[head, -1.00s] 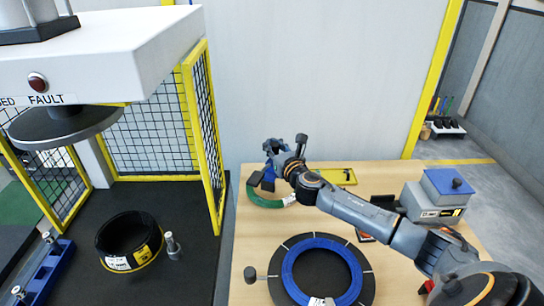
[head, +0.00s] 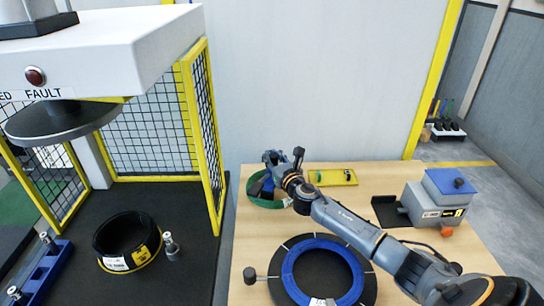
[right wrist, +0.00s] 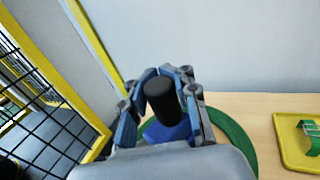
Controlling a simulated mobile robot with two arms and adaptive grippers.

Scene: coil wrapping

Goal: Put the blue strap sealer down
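The blue strap sealer (right wrist: 168,132) shows in the right wrist view as a blue body with a black cylindrical handle (right wrist: 163,101). My right gripper (right wrist: 164,76) has its fingers on both sides of that handle, close against it. In the head view my right gripper (head: 279,158) is at the back left of the table, beside the wall. The sealer's blue body (head: 262,184) shows below it, over the inside of the green strap ring (head: 262,203). The gripper and arm hide part of the sealer, and I cannot tell whether it touches the table. My left gripper is not in view.
A yellow tray (head: 321,182) with a green item stands right of the gripper. A blue coil (head: 290,262) lies on a black round stand in front. A grey device (head: 432,207) stands at the right. A yellow mesh fence (head: 213,150) borders the left side.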

